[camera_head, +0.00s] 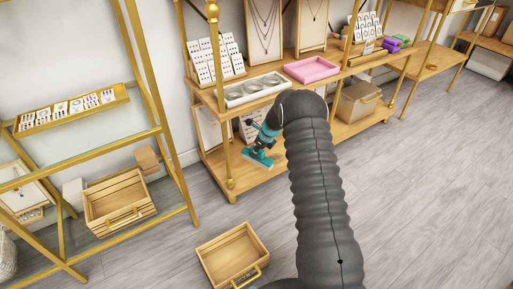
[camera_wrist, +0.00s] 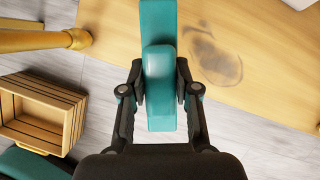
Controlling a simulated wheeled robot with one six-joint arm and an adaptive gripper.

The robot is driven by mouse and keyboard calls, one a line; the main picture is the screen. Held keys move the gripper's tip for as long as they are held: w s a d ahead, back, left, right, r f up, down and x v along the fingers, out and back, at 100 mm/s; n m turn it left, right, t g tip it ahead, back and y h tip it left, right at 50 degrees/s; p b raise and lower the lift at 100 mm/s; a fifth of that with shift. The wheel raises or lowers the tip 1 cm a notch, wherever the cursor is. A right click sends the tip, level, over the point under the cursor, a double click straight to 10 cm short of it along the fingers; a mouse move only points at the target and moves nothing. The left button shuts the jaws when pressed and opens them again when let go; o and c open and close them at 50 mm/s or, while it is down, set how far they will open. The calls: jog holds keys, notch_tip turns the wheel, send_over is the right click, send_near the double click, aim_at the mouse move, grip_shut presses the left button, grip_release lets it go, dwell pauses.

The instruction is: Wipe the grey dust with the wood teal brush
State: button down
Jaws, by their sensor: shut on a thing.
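My gripper (camera_wrist: 160,82) is shut on the teal brush (camera_wrist: 159,30), with one finger on each side of it. In the wrist view the brush reaches up past the top edge, so its far end is cut off. No wood part of it shows clearly. The grey dust (camera_wrist: 216,60) is a dark smudge on the lower wooden shelf (camera_wrist: 275,50), just right of the brush. In the head view my gripper (camera_head: 254,137) and the brush (camera_head: 260,159) are low at the left part of that shelf. Contact with the shelf cannot be told. The dust is not clear there.
A gold shelf post (camera_head: 223,110) stands close left of my gripper. A pink tray (camera_head: 311,69) and white tray (camera_head: 255,88) sit on the shelf above. A cardboard box (camera_head: 360,102) stands right on the lower shelf. A wooden crate (camera_head: 232,256) is on the floor; floor to the right is clear.

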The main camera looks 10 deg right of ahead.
aim_at(257, 158)
jog(key=shift+w+d+r+m+h, duration=0.15)
jog(key=shift+w+r+m, duration=0.1)
jog(key=shift+w+m, duration=0.3)
jog(key=shift+w+a+r+m+h, duration=0.15)
jog(key=shift+w+r+m, duration=0.1)
jog(key=shift+w+m, duration=0.25)
jog(key=shift+d+f+b, duration=0.1)
jog(key=shift+f+b, duration=2.25)
jog(key=shift+f, duration=0.65)
jog(key=shift+f+b, duration=0.45)
jog(key=shift+f, duration=0.5)
